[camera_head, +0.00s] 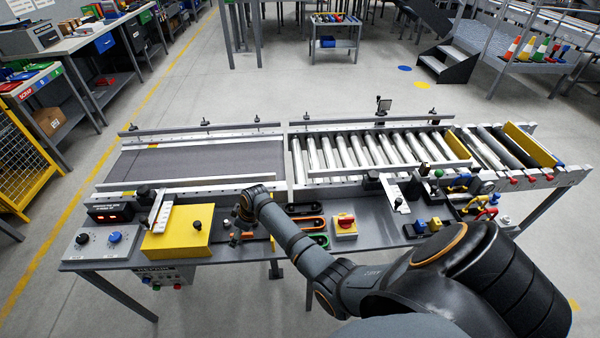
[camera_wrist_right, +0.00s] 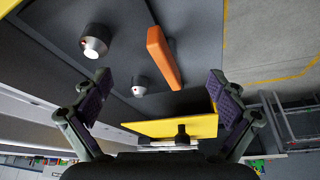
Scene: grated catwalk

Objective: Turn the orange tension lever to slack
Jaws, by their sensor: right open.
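The orange lever (camera_wrist_right: 163,58) is a long flat bar on the dark panel in the right wrist view, slanting from upper left to lower right. In the head view only a small orange patch (camera_head: 248,235) shows beside my wrist, and I cannot tell if it is the lever. My right gripper (camera_wrist_right: 158,84) is open and empty, its purple-padded fingers spread on either side of the lever's lower end, apparently not touching it. In the head view my right gripper (camera_head: 238,217) is mostly hidden by its wrist. My left gripper is out of view.
A yellow box (camera_head: 178,231) with a black knob stands left of the right gripper; the wrist view also shows it. Two round knobs, one larger (camera_wrist_right: 95,40) and one smaller (camera_wrist_right: 140,86), stand near the lever. A red-knob switch (camera_head: 345,222) and rollers (camera_head: 360,150) lie to the right.

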